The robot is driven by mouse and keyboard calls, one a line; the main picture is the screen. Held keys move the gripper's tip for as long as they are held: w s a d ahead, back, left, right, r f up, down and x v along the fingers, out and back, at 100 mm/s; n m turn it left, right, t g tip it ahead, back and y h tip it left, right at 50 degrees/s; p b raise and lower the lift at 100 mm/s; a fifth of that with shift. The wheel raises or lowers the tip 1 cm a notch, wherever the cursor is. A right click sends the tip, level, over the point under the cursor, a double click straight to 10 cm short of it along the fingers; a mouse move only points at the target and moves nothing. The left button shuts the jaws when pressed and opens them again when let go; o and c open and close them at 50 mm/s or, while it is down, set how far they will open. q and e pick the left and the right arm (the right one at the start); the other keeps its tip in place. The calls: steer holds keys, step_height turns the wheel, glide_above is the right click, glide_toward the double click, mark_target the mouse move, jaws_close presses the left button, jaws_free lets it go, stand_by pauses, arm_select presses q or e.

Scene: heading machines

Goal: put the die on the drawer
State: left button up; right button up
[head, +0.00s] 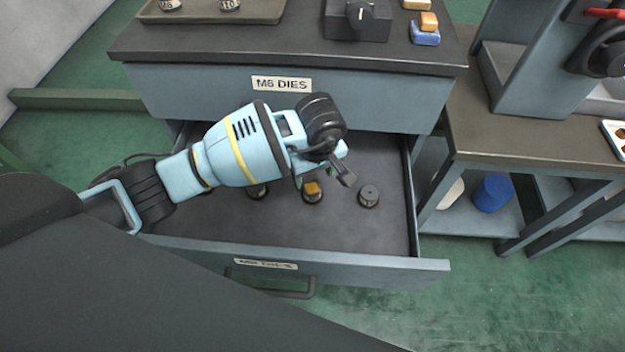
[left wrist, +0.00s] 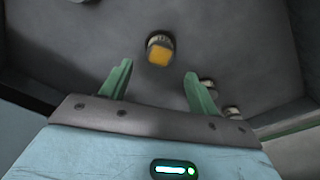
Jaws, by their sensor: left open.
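The drawer (head: 380,229) of the M6 DIES cabinet is pulled open. Inside it stands a dark round die with a yellow-orange top (head: 312,193), also in the left wrist view (left wrist: 160,50). My left gripper (head: 322,178) reaches over the drawer, open and empty. In the left wrist view its green fingers (left wrist: 158,78) are spread, with the yellow-topped die beyond the gap between them. My right gripper is out of view.
On the cabinet top (head: 290,52) are a tray (head: 240,16) with labelled dies, a black box with a knob (head: 357,22) and small orange, yellow and blue blocks (head: 426,30). A workbench (head: 520,137) with a machine stands at right. The drawer's right front floor is clear.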

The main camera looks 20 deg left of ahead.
mark_target(315, 194)
arm_select(q)
steer(key=r, duration=0.6)
steer(key=shift+s+d, duration=0.25)
steer(key=shift+s, duration=0.05)
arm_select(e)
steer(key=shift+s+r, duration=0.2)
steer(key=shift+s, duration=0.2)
arm_select(q)
steer(key=shift+f, duration=0.1)
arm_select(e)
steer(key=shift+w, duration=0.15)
